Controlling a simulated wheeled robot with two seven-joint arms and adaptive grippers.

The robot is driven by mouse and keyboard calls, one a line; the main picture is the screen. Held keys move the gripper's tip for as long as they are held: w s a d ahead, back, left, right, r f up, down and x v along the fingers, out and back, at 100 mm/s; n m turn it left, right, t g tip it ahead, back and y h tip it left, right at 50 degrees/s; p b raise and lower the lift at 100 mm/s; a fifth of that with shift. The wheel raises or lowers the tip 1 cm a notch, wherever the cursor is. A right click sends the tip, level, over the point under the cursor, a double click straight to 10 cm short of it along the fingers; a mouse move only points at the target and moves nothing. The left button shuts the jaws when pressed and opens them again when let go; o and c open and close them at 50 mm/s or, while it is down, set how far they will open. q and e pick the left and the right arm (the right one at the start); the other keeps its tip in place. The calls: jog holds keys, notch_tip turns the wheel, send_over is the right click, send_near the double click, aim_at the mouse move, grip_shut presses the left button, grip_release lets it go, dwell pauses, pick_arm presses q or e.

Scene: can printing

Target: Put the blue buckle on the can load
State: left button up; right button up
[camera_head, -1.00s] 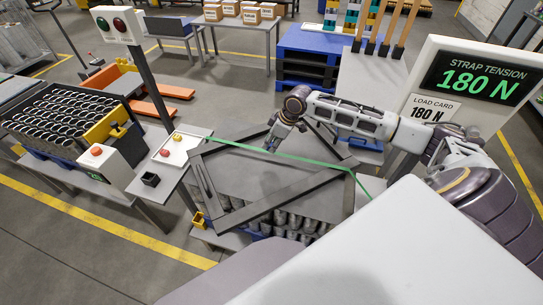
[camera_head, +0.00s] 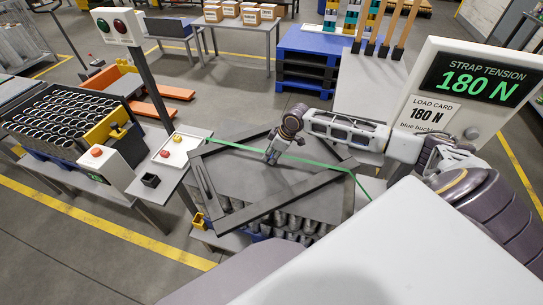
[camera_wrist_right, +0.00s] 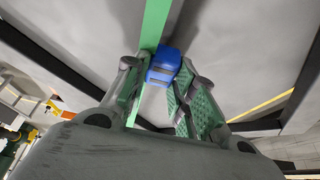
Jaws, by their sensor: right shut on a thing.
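The blue buckle (camera_wrist_right: 164,66) shows in the right wrist view between the fingertips of my right gripper (camera_wrist_right: 158,88), which is shut on it. The green strap (camera_wrist_right: 154,28) runs beside or through the buckle; I cannot tell which. In the head view my right gripper (camera_head: 271,158) points down over the grey top of the can load (camera_head: 245,180), at the green strap (camera_head: 318,161). The buckle is too small or hidden to make out there. Cans (camera_head: 290,224) show below the load's top sheet. My left gripper is not in view.
Dark frame bars (camera_head: 290,198) lie over the load's top. A sign (camera_head: 470,85) at the right reads strap tension 180 N, with a load card below. A white tray (camera_head: 176,150) with red and yellow pieces and a black box (camera_head: 150,180) stand at the left.

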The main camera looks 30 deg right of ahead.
jog(key=shift+f, duration=0.4)
jog(key=shift+f, duration=0.1)
jog(key=o, duration=0.9)
jog(key=shift+o, duration=0.2)
jog(key=v, duration=1.2)
jog(key=shift+s, duration=0.1)
dwell(0.6)
